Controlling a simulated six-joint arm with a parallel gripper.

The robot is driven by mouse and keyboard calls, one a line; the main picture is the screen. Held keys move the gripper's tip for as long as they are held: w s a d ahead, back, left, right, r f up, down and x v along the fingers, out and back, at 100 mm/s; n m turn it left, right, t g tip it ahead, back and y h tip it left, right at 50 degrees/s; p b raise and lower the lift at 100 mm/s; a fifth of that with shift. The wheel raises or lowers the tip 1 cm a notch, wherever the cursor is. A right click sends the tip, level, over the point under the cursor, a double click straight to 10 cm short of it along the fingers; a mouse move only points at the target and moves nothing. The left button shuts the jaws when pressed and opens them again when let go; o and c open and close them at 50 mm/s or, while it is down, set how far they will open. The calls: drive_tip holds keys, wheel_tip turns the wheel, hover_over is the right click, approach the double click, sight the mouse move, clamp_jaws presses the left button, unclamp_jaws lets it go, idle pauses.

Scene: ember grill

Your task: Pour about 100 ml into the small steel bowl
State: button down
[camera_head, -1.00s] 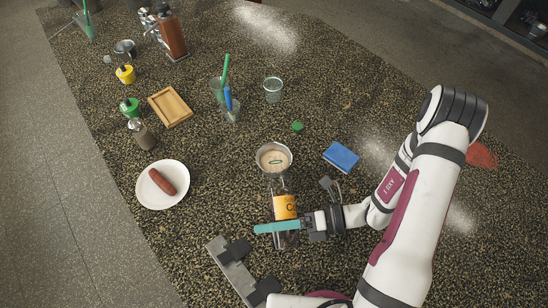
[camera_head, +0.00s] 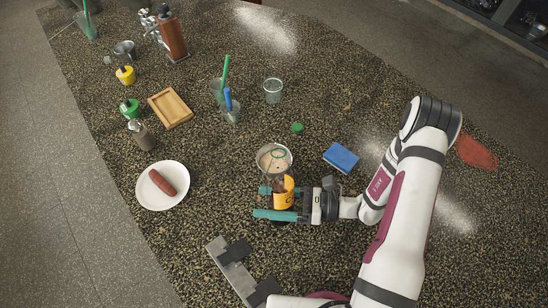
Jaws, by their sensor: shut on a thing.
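My gripper (camera_head: 270,203) has teal fingers and is shut on a bottle with an orange-yellow label (camera_head: 284,194). The bottle is tilted, its neck end pointing away from me over the small steel bowl (camera_head: 289,166). The bowl stands on the counter just beyond my gripper and has a pale tan content in it. A thin green ring shows over the bowl, seemingly at the bottle's mouth. The bottle hides the bowl's near side. I cannot make out a stream or the liquid level in the bottle.
A green cap (camera_head: 297,127) and a blue sponge (camera_head: 341,158) lie beyond and right of the bowl. A white plate (camera_head: 145,199) with a sausage (camera_head: 162,182) is at left. Glasses (camera_head: 272,89), a wooden tray (camera_head: 157,102) and small bottles stand farther back. A grey metal piece (camera_head: 234,272) lies in front.

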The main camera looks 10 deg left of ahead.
drive_tip(key=n, duration=0.1)
drive_tip(key=w+n, duration=0.1)
drive_tip(key=w+n+y, duration=0.1)
drive_tip(key=shift+a+n, duration=0.25)
drive_tip(key=shift+n, duration=0.15)
idle(2.4)
